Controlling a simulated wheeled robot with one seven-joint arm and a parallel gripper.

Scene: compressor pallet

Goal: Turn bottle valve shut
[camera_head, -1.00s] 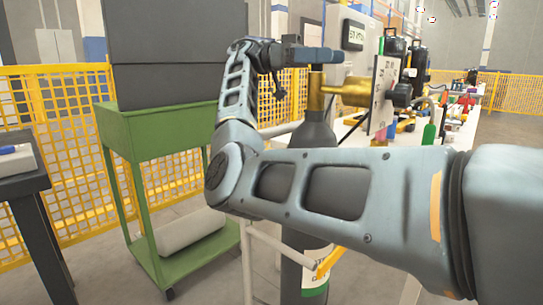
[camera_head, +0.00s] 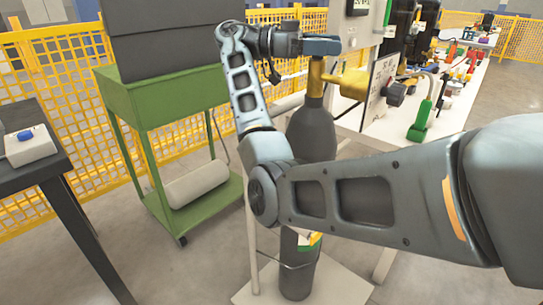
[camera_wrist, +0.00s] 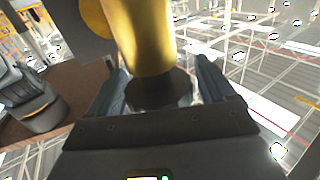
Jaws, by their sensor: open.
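The dark grey gas bottle (camera_head: 312,135) stands upright in the head view, partly behind my arm. Its brass valve (camera_head: 350,83) sits on top, with a side branch to the right. My gripper (camera_head: 322,46) is level at the valve's top and hides that part in the head view. In the wrist view, the brass body (camera_wrist: 147,38) comes down between the open fingers of my gripper (camera_wrist: 161,75). A dark faceted knob (camera_wrist: 158,92) sits between the fingers. Whether the fingers touch it, I cannot tell.
A dark round knob (camera_head: 396,94) and a sign plate (camera_head: 381,78) stand right of the valve. A white bench (camera_head: 440,110) with several tools is behind them. A green cart (camera_head: 165,110) stands left, a dark table (camera_head: 40,170) further left. Yellow fencing (camera_head: 75,90) runs behind.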

